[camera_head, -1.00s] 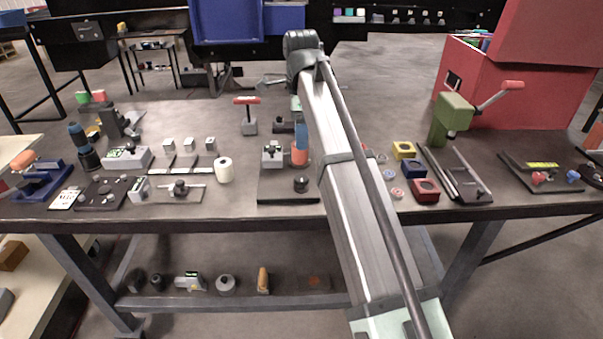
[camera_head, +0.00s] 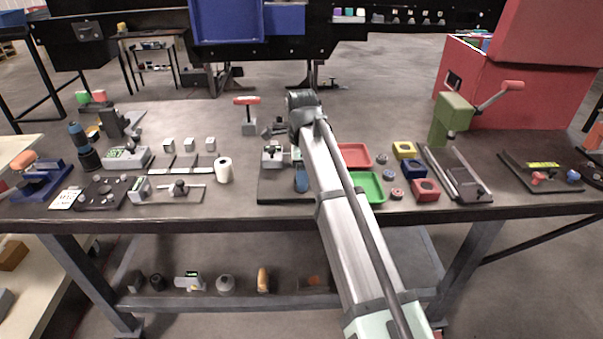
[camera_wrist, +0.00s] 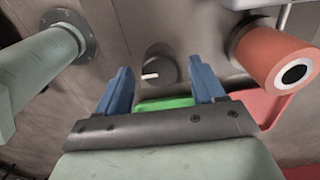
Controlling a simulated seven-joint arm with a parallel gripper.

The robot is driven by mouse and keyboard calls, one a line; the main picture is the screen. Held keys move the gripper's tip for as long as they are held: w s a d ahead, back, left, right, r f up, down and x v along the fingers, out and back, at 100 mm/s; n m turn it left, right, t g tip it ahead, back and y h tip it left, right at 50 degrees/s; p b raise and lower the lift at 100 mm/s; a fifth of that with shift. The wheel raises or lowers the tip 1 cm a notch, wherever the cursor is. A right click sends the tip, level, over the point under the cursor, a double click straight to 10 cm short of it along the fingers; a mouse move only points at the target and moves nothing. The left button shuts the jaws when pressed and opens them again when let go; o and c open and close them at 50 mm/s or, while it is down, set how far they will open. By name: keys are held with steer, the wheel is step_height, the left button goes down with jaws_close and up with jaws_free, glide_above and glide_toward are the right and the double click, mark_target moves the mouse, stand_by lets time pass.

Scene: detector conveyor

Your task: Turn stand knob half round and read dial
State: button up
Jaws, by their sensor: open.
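The round black knob (camera_wrist: 158,70) shows in the wrist view on a flat grey-brown surface, with a white mark on its left side. My gripper (camera_wrist: 163,84) is open, its two blue fingers apart and the knob between and beyond their tips. No contact with the knob is visible. In the head view one blue fingertip (camera_head: 301,181) is over the dark stand plate (camera_head: 275,197), and my arm hides the knob. A grey block (camera_head: 272,158) stands on the plate. No readable dial face shows in either view.
An orange cylinder with a white-ringed end (camera_wrist: 280,62) stands close to the right finger. A red tray (camera_head: 355,156) and a green tray (camera_head: 366,187) lie right of my arm. A white roll (camera_head: 224,170) stands left of the plate. Several fixtures fill the bench.

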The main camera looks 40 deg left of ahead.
steer(key=c, duration=1.1)
steer(key=shift+o, duration=0.2)
